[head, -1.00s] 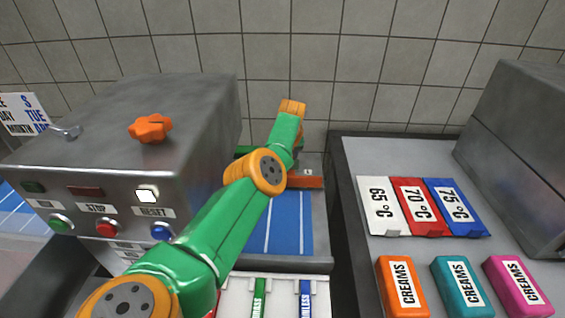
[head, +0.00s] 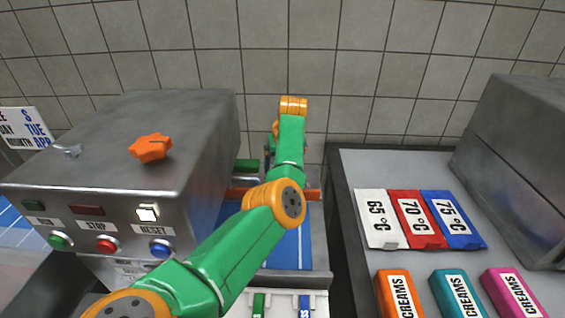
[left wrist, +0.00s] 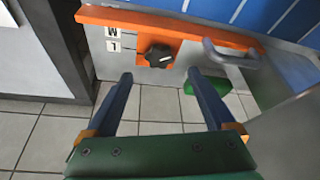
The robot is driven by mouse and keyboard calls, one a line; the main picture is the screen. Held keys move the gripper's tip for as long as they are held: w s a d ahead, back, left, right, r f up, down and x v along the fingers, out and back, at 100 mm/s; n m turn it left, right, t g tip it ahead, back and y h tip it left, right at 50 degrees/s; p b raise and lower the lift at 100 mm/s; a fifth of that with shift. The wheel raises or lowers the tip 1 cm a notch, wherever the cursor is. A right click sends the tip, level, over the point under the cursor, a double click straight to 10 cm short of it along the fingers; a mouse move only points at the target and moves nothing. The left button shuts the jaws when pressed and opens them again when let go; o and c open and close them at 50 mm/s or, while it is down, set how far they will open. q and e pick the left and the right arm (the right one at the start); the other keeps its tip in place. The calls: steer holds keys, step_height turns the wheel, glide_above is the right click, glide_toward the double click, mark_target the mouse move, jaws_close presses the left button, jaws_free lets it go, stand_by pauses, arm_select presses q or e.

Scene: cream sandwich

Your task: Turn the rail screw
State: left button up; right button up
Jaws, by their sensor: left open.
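A dark knob with a pale mark (left wrist: 158,56) sits on an orange plate of the orange rail (left wrist: 165,30) in the left wrist view. The orange rail also shows in the head view (head: 313,194), crossing the blue belt partly behind my arm. My left gripper (left wrist: 160,73) is open, with two blue fingers pointing toward the knob, one to each side and apart from it. In the head view my left arm reaches over the belt and hides the knob and the gripper. My right gripper is in neither view.
A grey metal machine (head: 120,150) with an orange star knob (head: 150,148) and buttons stands left of the belt (head: 289,250). A metal handle (left wrist: 228,55) is right of the dark knob. The right table (head: 360,165) holds temperature cards and colored creams packs.

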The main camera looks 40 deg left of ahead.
arm_select(q)
steer(key=shift+s+d+r, duration=0.1)
steer(key=shift+d+r, duration=0.1)
steer(key=shift+r, duration=0.4)
steer(key=shift+f, duration=0.1)
steer(key=f+y+b, duration=0.1)
steer(key=f+t+y+b, duration=0.1)
steer(key=b, duration=0.1)
steer(key=shift+d, duration=0.35)
steer(key=shift+s+d+f+t+y+b, duration=0.1)
steer(key=shift+s+d+t+y+b, duration=0.2)
steer(key=shift+d+y+b, duration=0.25)
steer(key=shift+s+d+f+t+y+b, duration=0.1)
steer(key=shift+s+d+t+y+b, duration=0.15)
steer(key=shift+b, duration=0.4)
steer(key=shift+t, duration=0.25)
steer(key=x, duration=0.6)
steer(key=shift+a+p, duration=0.35)
steer(key=shift+s, duration=0.1)
steer(key=shift+c, duration=0.2)
